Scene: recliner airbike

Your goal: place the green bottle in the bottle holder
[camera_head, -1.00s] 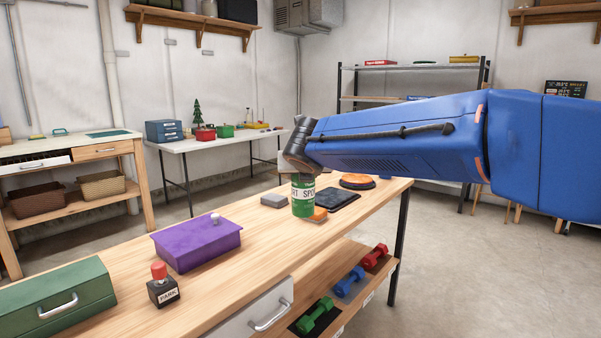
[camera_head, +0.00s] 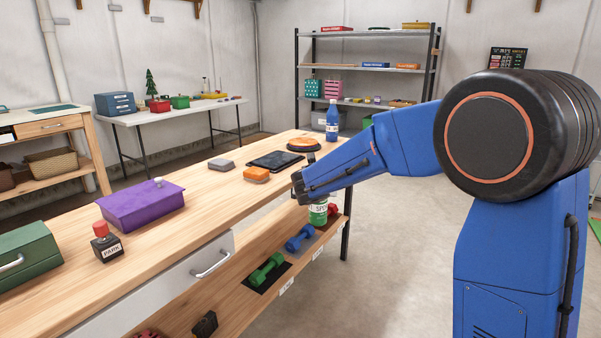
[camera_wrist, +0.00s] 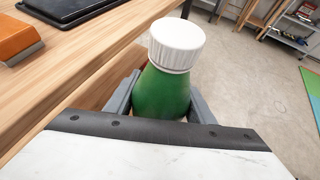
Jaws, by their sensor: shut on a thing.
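The green bottle (camera_head: 318,213) has a white label, and its white cap shows in the wrist view (camera_wrist: 176,46). My gripper (camera_wrist: 163,100) is shut on it, one finger on each side of the bottle below the cap. In the head view my gripper (camera_head: 316,200) holds the bottle upright off the front edge of the workbench (camera_head: 215,200), in front of the lower shelf. My wrist hides the top of the bottle there. I cannot make out a bottle holder in either view.
A blue bottle (camera_head: 332,121), an orange disc (camera_head: 303,145), a black tray (camera_head: 275,160) and an orange block (camera_head: 256,174) are on the workbench. A green dumbbell (camera_head: 266,270) and a blue dumbbell (camera_head: 300,238) lie on the lower shelf. Open floor (camera_head: 400,270) lies to the right.

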